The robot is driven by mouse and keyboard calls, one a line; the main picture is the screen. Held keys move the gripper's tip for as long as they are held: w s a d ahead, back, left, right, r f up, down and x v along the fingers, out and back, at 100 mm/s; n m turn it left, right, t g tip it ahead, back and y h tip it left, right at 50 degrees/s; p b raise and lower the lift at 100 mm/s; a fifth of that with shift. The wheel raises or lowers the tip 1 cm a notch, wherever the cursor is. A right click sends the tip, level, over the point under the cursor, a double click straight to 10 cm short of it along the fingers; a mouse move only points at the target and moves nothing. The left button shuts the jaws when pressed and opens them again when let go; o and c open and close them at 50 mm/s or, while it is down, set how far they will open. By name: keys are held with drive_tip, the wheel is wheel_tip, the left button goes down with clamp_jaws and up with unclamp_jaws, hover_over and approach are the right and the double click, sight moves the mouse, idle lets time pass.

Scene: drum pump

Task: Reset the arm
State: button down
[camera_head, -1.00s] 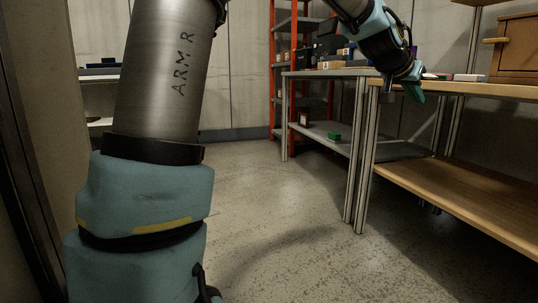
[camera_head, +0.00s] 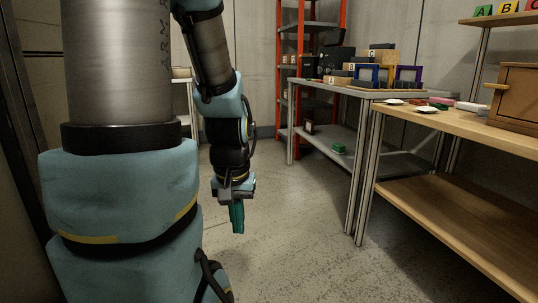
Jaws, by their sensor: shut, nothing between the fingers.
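My arm stands large on the left of the head view and bends over, with its forearm hanging down near the middle. My gripper (camera_head: 237,217) is at its lower end, teal-fingered and pointing down over the open floor. Its fingers are together with nothing between them. It is clear of the tables, well to the left of them. The large arm links hide part of the room's left side.
A wooden workbench (camera_head: 450,121) on the right holds a brown cabinet (camera_head: 515,97) and small dishes. A grey table (camera_head: 340,87) behind it carries boxes and coloured frames. A red shelf rack (camera_head: 282,90) stands at the back. The concrete floor (camera_head: 290,215) between is clear.

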wheel_tip(320, 180, up, 34)
drive_tip(key=p, duration=3.1)
drive_tip(key=shift+p, duration=0.4)
